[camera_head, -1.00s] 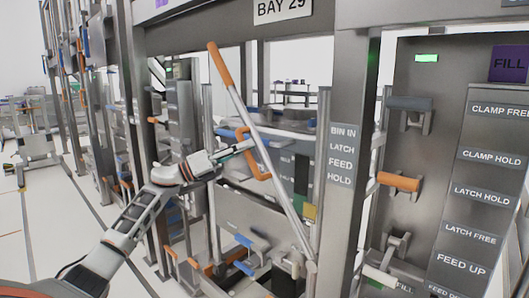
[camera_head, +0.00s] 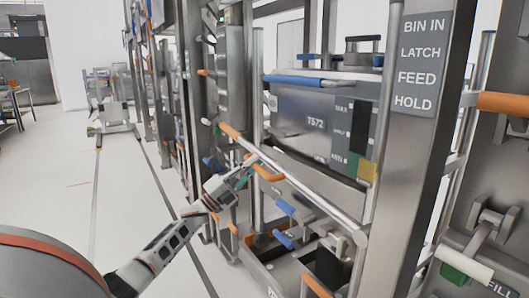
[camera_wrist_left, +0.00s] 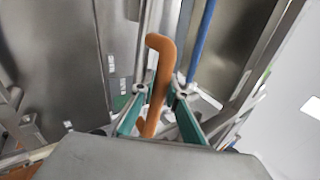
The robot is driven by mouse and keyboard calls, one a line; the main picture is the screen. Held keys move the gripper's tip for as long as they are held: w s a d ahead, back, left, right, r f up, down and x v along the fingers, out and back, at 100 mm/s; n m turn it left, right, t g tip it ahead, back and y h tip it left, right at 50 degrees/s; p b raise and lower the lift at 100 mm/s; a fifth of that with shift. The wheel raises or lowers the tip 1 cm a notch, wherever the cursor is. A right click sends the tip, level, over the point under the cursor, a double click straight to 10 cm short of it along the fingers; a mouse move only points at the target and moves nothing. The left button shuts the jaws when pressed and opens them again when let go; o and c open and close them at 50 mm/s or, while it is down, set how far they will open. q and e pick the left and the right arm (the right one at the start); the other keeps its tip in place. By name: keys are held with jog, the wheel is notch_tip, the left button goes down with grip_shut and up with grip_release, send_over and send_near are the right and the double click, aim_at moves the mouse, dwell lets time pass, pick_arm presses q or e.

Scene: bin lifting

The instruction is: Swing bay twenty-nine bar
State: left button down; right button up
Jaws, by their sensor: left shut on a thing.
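The bay bar is a long grey bar (camera_head: 310,193) with an orange end (camera_head: 230,131). In the head view it slants from its lower right end up to the left, across the front of the bay. An orange handle (camera_head: 266,173) stands off the bar. My left gripper (camera_head: 248,165) is at this handle. In the left wrist view the orange handle (camera_wrist_left: 160,75) runs between the green fingers of my left gripper (camera_wrist_left: 156,98), which is shut on it. The bay number sign is out of view. My right gripper is not in view.
A grey bin (camera_head: 310,118) marked T572 sits behind the bar. A post with a label plate (camera_head: 421,64) stands to the right. Blue handles (camera_head: 285,207) and an orange handle (camera_head: 318,286) are below the bar. Open floor (camera_head: 120,215) lies to the left.

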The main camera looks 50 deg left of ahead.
pick_arm(q)
notch_tip(320, 180, down, 5)
jog(key=n+y+b, duration=0.1)
jog(key=n+y, duration=0.1)
jog(key=shift+n+t, duration=0.3)
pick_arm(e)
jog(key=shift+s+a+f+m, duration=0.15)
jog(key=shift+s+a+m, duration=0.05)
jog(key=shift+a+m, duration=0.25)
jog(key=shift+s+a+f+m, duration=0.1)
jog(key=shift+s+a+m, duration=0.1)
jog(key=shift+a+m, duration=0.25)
pick_arm(q)
jog(key=shift+f, duration=0.2)
jog(key=c, duration=2)
grip_release()
jog(key=shift+a, duration=0.1)
jog(key=shift+r, duration=0.1)
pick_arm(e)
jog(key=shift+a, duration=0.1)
pick_arm(q)
jog(key=v, duration=1.2)
jog(key=shift+s, duration=0.1)
